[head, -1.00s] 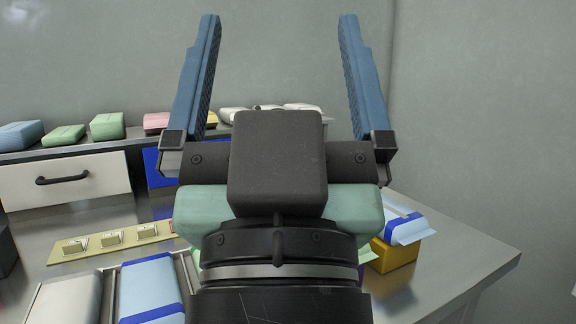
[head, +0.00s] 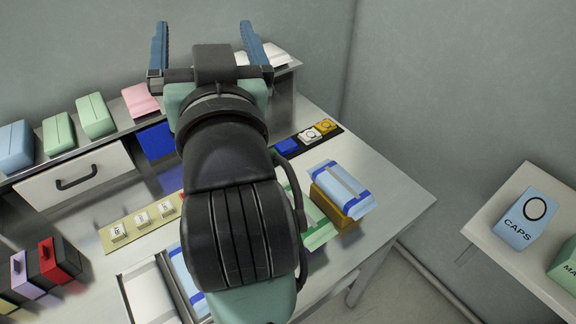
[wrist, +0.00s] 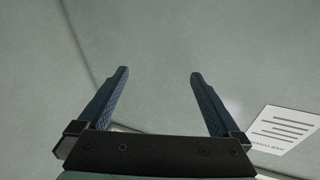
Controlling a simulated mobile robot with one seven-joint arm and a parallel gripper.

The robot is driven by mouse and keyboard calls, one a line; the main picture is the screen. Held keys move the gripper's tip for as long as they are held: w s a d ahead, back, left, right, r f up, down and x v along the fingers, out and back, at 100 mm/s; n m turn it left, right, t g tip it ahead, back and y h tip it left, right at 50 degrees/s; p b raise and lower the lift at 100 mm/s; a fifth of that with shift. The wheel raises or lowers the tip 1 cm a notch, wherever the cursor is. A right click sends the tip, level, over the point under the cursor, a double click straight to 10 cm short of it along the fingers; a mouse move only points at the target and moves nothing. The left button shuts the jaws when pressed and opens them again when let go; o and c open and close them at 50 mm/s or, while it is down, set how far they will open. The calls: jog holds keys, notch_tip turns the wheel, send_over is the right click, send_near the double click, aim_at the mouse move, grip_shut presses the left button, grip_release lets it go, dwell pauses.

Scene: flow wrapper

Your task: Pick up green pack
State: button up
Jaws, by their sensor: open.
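Several green packs show in the head view. Two light green packs, one (head: 58,134) and another (head: 95,116), lie side by side on the raised shelf at the left. A green pack (head: 320,232) lies on the table, partly hidden behind my arm and beside a yellow block. Another green pack (head: 566,264) is cut off at the right edge. My gripper (head: 203,30) is raised near the back wall, open and empty, apart from all of them. In the wrist view my gripper (wrist: 158,73) has only wall between its fingers.
A blue pack (head: 16,146) and a pink pack (head: 141,100) share the shelf. A blue-and-white pack (head: 341,187) rests on the yellow block (head: 338,212). A CAPS pack (head: 528,218) stands on a separate right-hand table. A printed sheet (wrist: 281,130) is on the wall.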

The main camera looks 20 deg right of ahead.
jog(key=w+d+f+m+g+p, duration=0.1)
jog(key=d+f+m+g+p, duration=0.35)
jog(key=p, duration=0.35)
jog(key=m+g+y+p, duration=0.2)
jog(key=m+y, duration=0.3)
jog(key=m, duration=2.1)
send_near(319, 231)
jog(key=x, duration=0.6)
jog(key=shift+a+r, duration=0.1)
jog(key=shift+r, duration=0.15)
jog(key=shift+f+x, duration=0.15)
jog(key=shift+x, duration=1.25)
jog(key=shift+f+x, duration=0.15)
jog(key=shift+x, duration=1.25)
jog(key=shift+r, duration=0.1)
jog(key=c, duration=1.4)
